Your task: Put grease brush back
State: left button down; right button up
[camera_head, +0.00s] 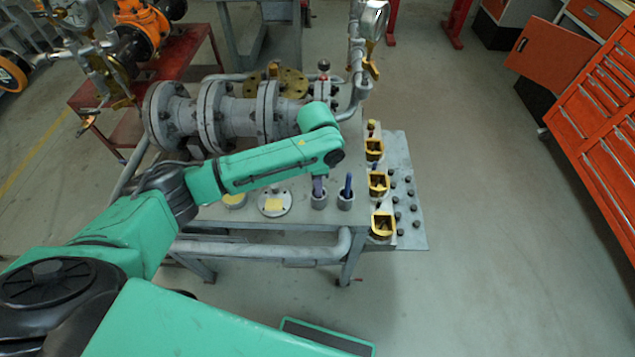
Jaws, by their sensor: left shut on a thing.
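My left arm reaches in from the left over the table, and its wrist is bent down above two small grey cups. My left gripper (319,179) is mostly hidden under the wrist and is shut on a blue-handled thing, seemingly the grease brush (318,187). The brush is at the mouth of the left grey cup (319,202); I cannot tell how deep it sits. A second blue handle (347,186) stands upright in the right grey cup (345,202). My right gripper is not in view.
A flanged grey gate valve (235,117) lies across the table behind my arm. A round flange (275,204) lies left of the cups. A red tool cabinet (600,120) stands far right.

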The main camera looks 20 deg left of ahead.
pick_arm(q)
jog(key=c, duration=0.8)
grip_release()
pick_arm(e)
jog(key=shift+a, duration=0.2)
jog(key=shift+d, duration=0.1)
pick_arm(q)
jog(key=shift+r, duration=0.1)
notch_tip(320, 180, up, 12)
jog(key=shift+b, duration=0.5)
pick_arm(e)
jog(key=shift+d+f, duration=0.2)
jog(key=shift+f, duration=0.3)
pick_arm(q)
jog(key=shift+s, duration=0.1)
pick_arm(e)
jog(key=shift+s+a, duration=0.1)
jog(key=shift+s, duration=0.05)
